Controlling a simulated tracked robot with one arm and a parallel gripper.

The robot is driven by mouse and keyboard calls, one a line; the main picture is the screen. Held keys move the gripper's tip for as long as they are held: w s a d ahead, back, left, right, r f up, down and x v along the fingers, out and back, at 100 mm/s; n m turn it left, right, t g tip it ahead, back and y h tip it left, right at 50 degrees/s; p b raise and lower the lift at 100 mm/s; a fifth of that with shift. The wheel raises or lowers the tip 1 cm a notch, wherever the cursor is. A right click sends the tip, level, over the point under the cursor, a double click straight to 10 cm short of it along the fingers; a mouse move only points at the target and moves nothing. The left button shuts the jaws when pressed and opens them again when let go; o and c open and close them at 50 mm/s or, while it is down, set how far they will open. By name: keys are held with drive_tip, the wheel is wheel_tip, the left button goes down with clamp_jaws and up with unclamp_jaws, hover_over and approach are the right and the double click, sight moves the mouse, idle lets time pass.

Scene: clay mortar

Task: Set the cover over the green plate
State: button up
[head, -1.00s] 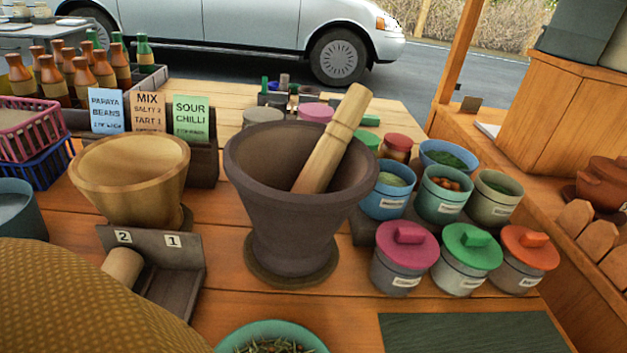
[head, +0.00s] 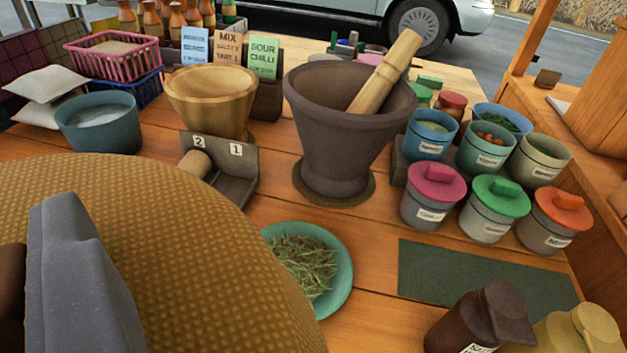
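The cover (head: 190,240) is a large woven brown-yellow dome filling the lower left. The green plate (head: 343,278) holds dry green-brown strands and lies on the table just right of the cover. The cover's edge overlaps the plate's left side in the picture. One grey finger of my gripper (head: 75,275) shows in front of the cover at the lower left. A dark brown rounded part (head: 10,290), perhaps the cover's knob, is beside it at the frame edge. The other finger is out of sight, so I cannot tell whether the gripper holds the cover.
A dark mortar (head: 335,145) with a wooden pestle (head: 385,75) stands behind the plate. Several lidded pots and bowls stand right of it. A dark green mat (head: 485,275) lies right of the plate, with brown and yellow jars (head: 480,320) in front. A number stand (head: 235,165) is behind the cover.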

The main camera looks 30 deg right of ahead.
sight(201, 228)
drive_tip(key=w+d+f+m+h+b, duration=0.2)
drive_tip(key=w+d+f+h+b, duration=0.1)
drive_tip(key=w+d+f+b, duration=1.35)
drive_tip(key=shift+t, duration=0.3)
drive_tip(key=shift+w+f+b, duration=0.2)
drive_tip(key=shift+f+b, duration=0.65)
drive_tip(key=shift+f, duration=0.45)
drive_tip(key=shift+w+f+b, duration=0.25)
drive_tip(key=shift+f+b, duration=0.65)
drive_tip(key=shift+f, duration=0.4)
drive_tip(key=shift+w+f+b, duration=0.2)
drive_tip(key=shift+f+b, duration=0.65)
drive_tip(key=shift+f, duration=0.45)
drive_tip(key=o, duration=1.7)
drive_tip(key=shift+s, duration=0.1)
